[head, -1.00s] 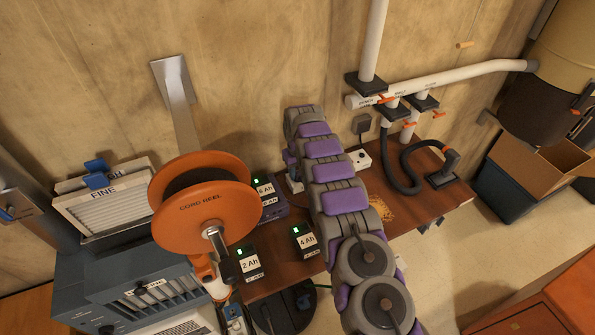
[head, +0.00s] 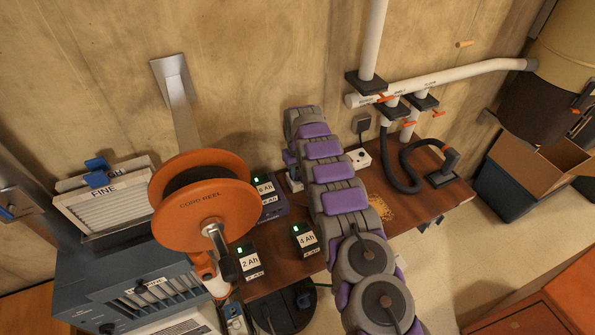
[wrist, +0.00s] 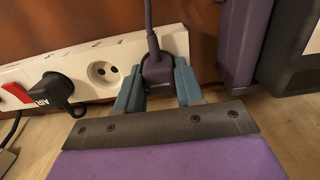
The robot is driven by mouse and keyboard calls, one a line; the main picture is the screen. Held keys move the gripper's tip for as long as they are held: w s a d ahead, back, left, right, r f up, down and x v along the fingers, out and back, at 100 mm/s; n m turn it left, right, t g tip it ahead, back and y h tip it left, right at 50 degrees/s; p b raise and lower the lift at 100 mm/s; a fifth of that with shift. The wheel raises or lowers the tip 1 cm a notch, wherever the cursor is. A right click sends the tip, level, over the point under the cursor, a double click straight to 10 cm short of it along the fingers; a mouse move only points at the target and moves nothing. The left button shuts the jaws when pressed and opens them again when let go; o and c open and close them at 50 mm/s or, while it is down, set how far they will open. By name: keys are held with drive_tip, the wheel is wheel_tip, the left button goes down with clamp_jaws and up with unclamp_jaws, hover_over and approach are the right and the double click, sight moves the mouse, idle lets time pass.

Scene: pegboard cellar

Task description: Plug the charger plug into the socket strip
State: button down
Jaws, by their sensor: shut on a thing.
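The white socket strip (wrist: 75,58) runs across the upper left of the wrist view, with a red switch (wrist: 17,93) at its left. A black plug (wrist: 56,90) with a printed label sits in it, and an empty round socket (wrist: 103,72) lies right of that plug. My gripper (wrist: 158,82) is shut on the dark charger plug (wrist: 156,74), whose purple-grey cord (wrist: 151,30) rises from it. The plug is in front of the strip's right part; whether it is seated cannot be seen.
A purple-grey box (wrist: 245,40) stands close right of my gripper in the wrist view. White pipes (head: 450,80) run along the wall.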

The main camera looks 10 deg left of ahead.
sight(298, 170)
idle(0.4)
drive_tip(key=shift+c, duration=0.8)
unclamp_jaws()
drive_tip(key=shift+r, duration=0.15)
drive_tip(key=shift+r+p, duration=0.8)
drive_tip(key=shift+r, duration=2.55)
